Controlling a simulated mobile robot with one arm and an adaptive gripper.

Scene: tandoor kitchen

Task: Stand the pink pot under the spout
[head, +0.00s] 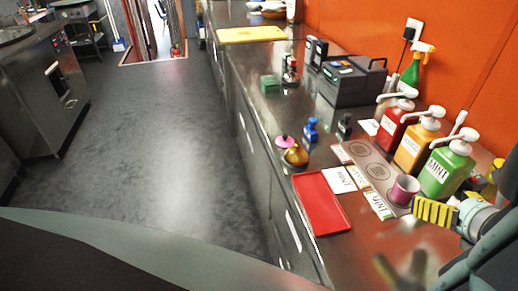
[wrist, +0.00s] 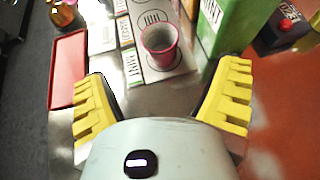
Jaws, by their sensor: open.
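The pink pot (head: 403,191) stands upright on the grey mat (head: 366,152), in front of the green bottle marked MINT (head: 446,172). In the wrist view the pot (wrist: 159,45) shows its open mouth and sits over a printed ring on the mat. The green bottle has a white pump with a spout (head: 438,141) pointing left; I cannot tell if the pot is exactly below it. My gripper (wrist: 165,100) is open and empty, its yellow fingers wide apart, with the pot ahead of them and apart from them. One finger shows in the head view at the lower right.
Orange (head: 415,143) and red (head: 393,125) pump bottles stand in line beyond the green one. A red tray (head: 321,203) and label cards (head: 339,180) lie left of the mat. A brown-gold pot (head: 296,156) stands behind the tray. The near counter is clear.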

